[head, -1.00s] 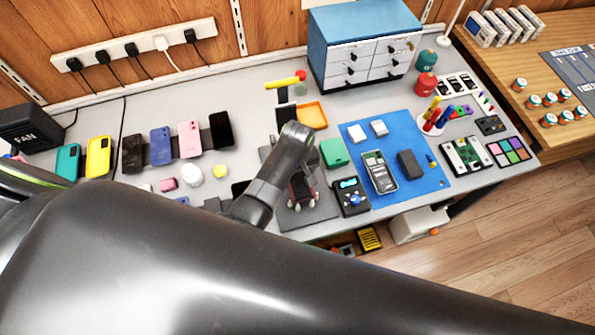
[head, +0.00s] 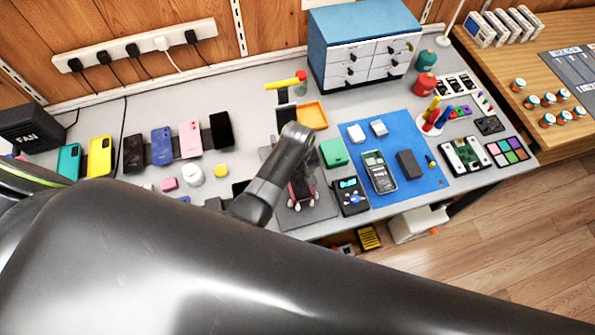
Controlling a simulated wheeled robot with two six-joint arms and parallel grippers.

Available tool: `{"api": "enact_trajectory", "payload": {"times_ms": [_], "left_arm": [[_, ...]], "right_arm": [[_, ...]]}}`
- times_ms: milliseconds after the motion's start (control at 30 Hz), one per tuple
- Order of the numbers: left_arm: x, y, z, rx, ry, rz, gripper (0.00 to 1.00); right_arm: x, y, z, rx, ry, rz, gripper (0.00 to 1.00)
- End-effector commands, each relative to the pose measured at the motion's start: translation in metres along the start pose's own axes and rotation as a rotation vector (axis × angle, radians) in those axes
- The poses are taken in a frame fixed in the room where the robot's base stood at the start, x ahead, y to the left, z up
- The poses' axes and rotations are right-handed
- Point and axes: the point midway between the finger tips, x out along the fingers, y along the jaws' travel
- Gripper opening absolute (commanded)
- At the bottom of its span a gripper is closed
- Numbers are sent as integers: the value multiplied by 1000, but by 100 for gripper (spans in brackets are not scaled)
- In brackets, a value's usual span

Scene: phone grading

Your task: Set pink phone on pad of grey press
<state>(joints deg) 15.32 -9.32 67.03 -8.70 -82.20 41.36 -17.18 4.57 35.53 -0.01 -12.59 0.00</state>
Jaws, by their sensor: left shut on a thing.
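The grey press, with a yellow lever (head: 283,84) at its top, stands at mid-table; its dark grey base (head: 318,214) shows around my gripper. My left gripper (head: 300,183) is over that base, pointing down, shut on a dark-faced phone with pink edges (head: 302,193). The phone is mostly hidden by my gripper and wrist. I cannot tell whether it touches the pad, which is hidden too. Another light pink phone (head: 190,139) leans in the row at left. My right gripper is not in view.
Several phones stand in a row on the left. An orange tray (head: 312,116), a green box (head: 334,152) and a black meter (head: 350,197) are close to the press. A blue mat (head: 409,129) with parts lies to its right. A drawer cabinet (head: 364,42) stands behind.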

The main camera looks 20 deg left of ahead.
Motion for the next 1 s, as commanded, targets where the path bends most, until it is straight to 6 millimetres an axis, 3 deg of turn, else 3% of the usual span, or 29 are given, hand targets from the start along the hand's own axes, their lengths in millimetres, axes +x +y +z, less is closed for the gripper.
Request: {"api": "enact_trajectory", "payload": {"times_ms": [1000], "left_arm": [[6,0,0,0,0,0,37]], "right_arm": [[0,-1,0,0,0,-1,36]]}}
